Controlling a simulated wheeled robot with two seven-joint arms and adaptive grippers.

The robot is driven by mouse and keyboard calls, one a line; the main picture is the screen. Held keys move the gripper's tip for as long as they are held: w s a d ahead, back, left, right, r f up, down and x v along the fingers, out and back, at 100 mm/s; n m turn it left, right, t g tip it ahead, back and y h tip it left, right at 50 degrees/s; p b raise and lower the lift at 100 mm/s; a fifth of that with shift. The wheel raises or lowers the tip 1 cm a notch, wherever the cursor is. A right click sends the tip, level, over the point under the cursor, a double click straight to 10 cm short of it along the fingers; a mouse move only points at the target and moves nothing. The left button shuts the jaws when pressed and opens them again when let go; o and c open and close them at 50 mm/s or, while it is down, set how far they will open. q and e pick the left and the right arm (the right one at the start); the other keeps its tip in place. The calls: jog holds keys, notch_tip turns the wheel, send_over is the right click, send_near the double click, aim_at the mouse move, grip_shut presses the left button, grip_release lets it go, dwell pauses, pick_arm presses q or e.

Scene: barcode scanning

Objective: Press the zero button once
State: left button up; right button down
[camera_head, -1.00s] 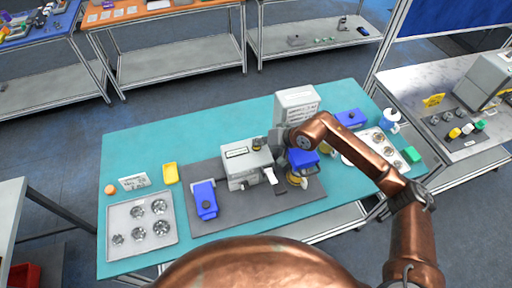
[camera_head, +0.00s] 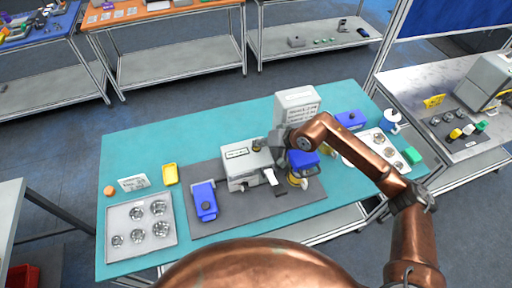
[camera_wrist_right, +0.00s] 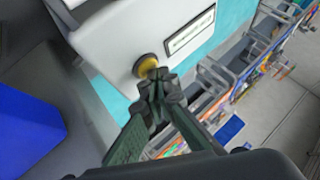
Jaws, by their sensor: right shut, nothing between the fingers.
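The grey-white device (camera_head: 240,176) with a small label or display (camera_head: 237,152) stands on the dark mat. In the right wrist view its white face shows a round gold button (camera_wrist_right: 146,66) beside a framed label (camera_wrist_right: 190,33). I take this button to be the zero button. My right gripper (camera_wrist_right: 160,78) is shut and empty. Its fingertips are right at the button's lower right edge and overlap it in the picture; I cannot tell whether they touch it. In the head view the gripper (camera_head: 272,148) is at the device's upper right. My left gripper is not in view.
A blue item (camera_head: 204,201) is left of the device, and another blue item (camera_head: 303,160) is right of it. A white box with printed text (camera_head: 298,104) stands behind. A grey tray with round metal parts (camera_head: 120,222) is at the far left of the teal table (camera_head: 180,128).

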aim_at(258, 148)
jog(key=shift+f+b, duration=0.3)
jog(key=shift+b, duration=0.05)
dwell(0.3)
jog(key=shift+r, duration=0.9)
jog(key=shift+r, duration=0.15)
jog(key=shift+r, duration=2.4)
